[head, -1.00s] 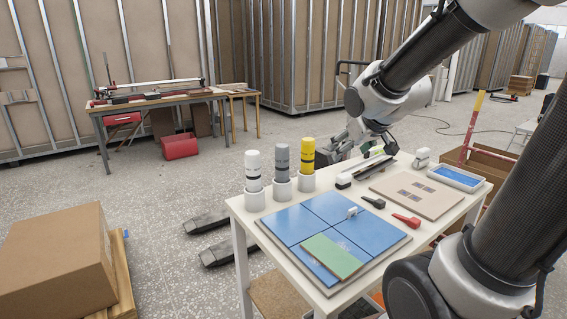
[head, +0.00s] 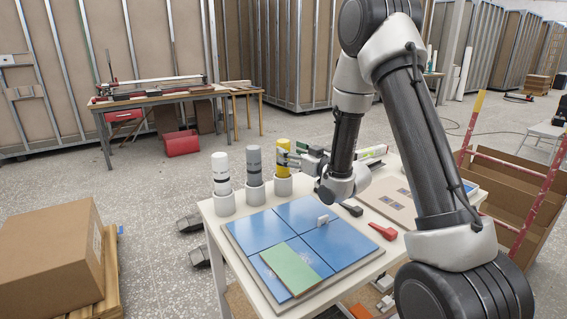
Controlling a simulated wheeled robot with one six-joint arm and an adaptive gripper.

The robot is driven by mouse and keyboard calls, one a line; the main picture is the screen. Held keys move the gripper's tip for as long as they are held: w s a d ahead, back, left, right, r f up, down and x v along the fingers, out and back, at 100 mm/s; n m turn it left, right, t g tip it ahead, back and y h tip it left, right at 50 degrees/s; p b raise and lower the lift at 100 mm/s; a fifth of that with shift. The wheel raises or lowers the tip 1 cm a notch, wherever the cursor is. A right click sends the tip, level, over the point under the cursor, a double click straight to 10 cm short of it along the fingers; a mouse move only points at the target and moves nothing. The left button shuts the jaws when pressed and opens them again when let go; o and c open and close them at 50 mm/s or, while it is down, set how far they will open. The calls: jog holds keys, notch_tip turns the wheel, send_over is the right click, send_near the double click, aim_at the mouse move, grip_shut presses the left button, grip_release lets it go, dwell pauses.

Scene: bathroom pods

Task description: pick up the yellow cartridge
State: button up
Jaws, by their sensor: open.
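The yellow cartridge (head: 283,158) stands upright in a white round holder (head: 283,187) at the back edge of the white table, in the head view. It is the rightmost of three cartridges in a row. My gripper (head: 291,158) is at the yellow cartridge, reaching it from the right at its upper half. Its fingers are open and overlap the cartridge in the picture. I cannot tell whether they touch it. My gripper and wrist cover part of the cartridge's right side.
A grey cartridge (head: 254,164) and a white cartridge (head: 221,172) stand in similar holders to the left. A blue tile panel (head: 300,230) with a green tile (head: 290,268) lies in front. A red-handled tool (head: 383,231) and a black-handled tool (head: 351,209) lie right of it.

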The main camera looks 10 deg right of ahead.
jog(key=x, duration=0.4)
jog(key=shift+a, duration=0.1)
jog(key=c, duration=1.3)
jog(key=shift+c, duration=0.3)
jog(key=shift+r, duration=0.1)
